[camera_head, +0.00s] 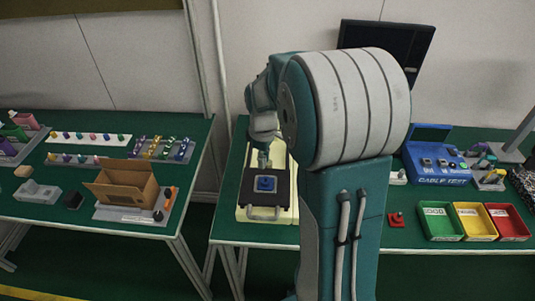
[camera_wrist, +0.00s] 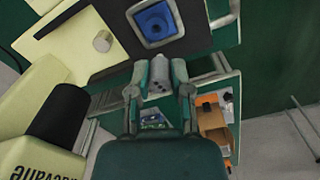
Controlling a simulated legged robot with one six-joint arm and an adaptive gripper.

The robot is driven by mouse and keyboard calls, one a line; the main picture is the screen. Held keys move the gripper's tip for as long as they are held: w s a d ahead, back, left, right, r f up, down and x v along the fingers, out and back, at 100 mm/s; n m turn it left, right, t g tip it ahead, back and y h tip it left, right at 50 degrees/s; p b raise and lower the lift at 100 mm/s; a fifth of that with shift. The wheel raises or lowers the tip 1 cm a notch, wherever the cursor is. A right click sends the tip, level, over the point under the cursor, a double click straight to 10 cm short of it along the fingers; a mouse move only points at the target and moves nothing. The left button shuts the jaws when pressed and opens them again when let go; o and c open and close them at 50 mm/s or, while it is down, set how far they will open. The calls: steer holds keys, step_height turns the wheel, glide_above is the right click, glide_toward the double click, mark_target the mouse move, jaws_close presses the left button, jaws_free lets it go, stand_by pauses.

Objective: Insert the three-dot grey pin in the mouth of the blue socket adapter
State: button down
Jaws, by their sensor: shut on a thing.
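My gripper (camera_wrist: 161,78) is shut on the grey pin (camera_wrist: 160,72), with one finger on either side of it. Small dark dots show on the pin, but I cannot count them surely. The blue socket adapter (camera_wrist: 155,21) has a round dark mouth and sits in a pale square frame, beyond the fingertips in the wrist view. The pin appears apart from it. In the head view the adapter (camera_head: 265,184) lies on the dark plate of a cream fixture, with my gripper (camera_head: 264,160) just behind and above it. The pin is not clear there.
To the right are a blue cable-test box (camera_head: 437,170) and green, yellow and red trays (camera_head: 438,222). A separate left table holds a cardboard box (camera_head: 124,188). A pale knob (camera_wrist: 102,41) stands near the adapter.

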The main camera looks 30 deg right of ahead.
steer(key=shift+a+f, duration=0.2)
steer(key=shift+f, duration=0.6)
steer(key=shift+d+f, duration=0.45)
steer(key=shift+f, duration=0.2)
steer(key=shift+d+f, duration=0.45)
steer(key=shift+f, duration=0.2)
steer(key=shift+a+f, duration=0.15)
steer(key=shift+a, duration=0.45)
steer(key=shift+d, duration=0.35)
steer(key=shift+a, duration=0.1)
steer(key=shift+s+f, duration=0.1)
steer(key=shift+f, duration=1.1)
steer(key=shift+c, duration=2.3)
jaws_free()
